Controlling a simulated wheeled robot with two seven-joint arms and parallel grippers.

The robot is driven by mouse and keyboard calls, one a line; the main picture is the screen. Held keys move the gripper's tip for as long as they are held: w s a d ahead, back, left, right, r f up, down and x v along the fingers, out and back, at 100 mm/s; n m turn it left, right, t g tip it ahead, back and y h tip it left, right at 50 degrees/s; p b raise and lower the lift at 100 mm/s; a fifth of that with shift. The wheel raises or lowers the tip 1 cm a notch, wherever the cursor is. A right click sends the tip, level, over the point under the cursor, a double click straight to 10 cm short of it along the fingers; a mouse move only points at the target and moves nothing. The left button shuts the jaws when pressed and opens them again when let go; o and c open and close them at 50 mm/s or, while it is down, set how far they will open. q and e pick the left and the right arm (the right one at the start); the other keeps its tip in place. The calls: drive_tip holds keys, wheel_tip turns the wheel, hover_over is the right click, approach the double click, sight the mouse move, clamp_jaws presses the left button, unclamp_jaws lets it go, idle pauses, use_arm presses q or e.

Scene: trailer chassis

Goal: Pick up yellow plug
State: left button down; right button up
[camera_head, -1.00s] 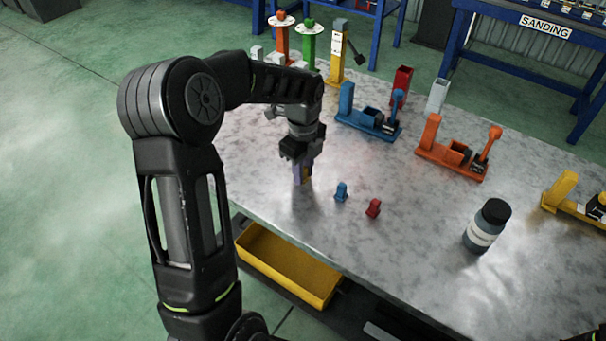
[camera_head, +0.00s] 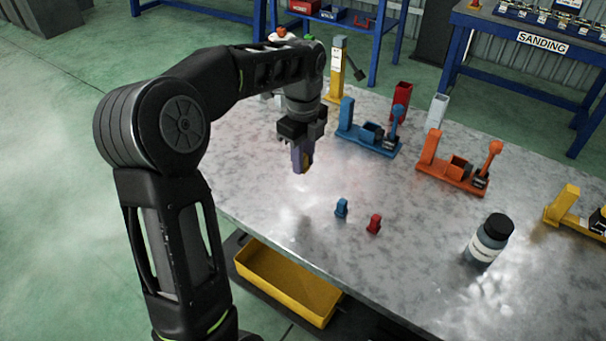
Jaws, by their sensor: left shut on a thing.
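My left gripper (camera_head: 301,158) is above the grey table (camera_head: 265,205), with its fingers pointing down. The plug looks raised clear of the tabletop. The fingers hide most of it. My right gripper is not in view.
A blue plug (camera_head: 341,208) and a red plug (camera_head: 374,223) stand nearby on the table. A dark bottle (camera_head: 488,240) is at the right. Blue (camera_head: 368,140) and orange (camera_head: 452,174) fixtures stand behind. A yellow bin (camera_head: 290,285) sits below the front edge.

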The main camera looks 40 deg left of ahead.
use_arm(q)
drive_tip(key=shift+r, duration=0.45)
idle(0.3)
